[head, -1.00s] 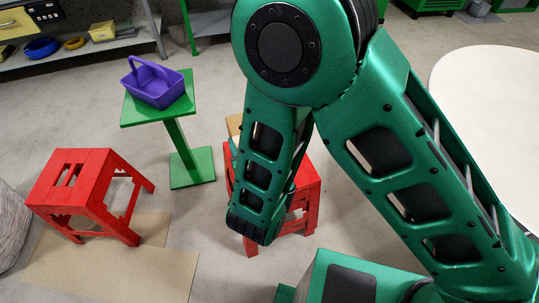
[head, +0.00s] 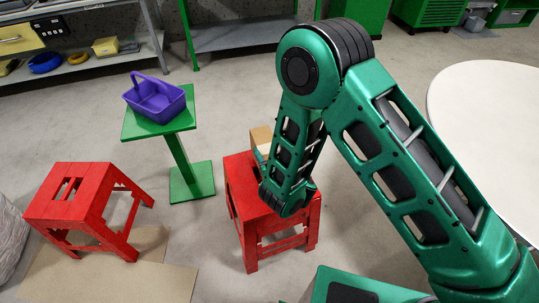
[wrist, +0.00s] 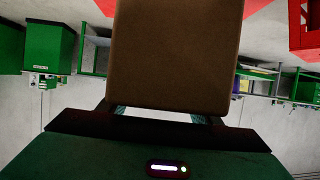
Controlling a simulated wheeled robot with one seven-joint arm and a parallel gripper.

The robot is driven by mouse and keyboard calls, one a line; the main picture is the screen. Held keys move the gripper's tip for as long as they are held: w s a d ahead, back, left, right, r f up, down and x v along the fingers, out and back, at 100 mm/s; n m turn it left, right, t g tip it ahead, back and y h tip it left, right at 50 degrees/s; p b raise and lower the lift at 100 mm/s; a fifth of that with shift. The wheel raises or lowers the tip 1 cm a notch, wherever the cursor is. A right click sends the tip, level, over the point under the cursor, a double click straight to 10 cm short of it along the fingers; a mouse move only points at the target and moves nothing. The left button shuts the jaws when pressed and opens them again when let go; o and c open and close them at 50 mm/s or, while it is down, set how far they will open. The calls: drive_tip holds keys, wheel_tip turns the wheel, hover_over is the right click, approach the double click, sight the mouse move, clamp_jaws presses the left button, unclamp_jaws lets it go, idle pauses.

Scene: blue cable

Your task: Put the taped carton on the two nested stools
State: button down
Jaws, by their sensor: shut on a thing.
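The taped carton (head: 262,137) is a tan box with a pale teal strip, at the back of the right red stool (head: 245,185) in the head view. My arm partly covers it, and I cannot tell whether it touches the seat. In the wrist view the plain brown carton (wrist: 178,55) fills the upper middle. My gripper (wrist: 160,114) is shut on it; the fingertips are mostly hidden. The left red stool (head: 75,190) stands apart, with slots in its seat. The head view does not show clearly which one is the nested pair.
A green stand (head: 188,122) bearing a purple basket (head: 155,98) is behind, between the stools. A cardboard sheet (head: 120,280) lies under the left stool. A round white table (head: 490,120) is at the right. Shelves (head: 85,70) line the back.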

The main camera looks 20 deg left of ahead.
drive_tip(key=shift+f, duration=1.35)
drive_tip(key=c, duration=0.6)
unclamp_jaws()
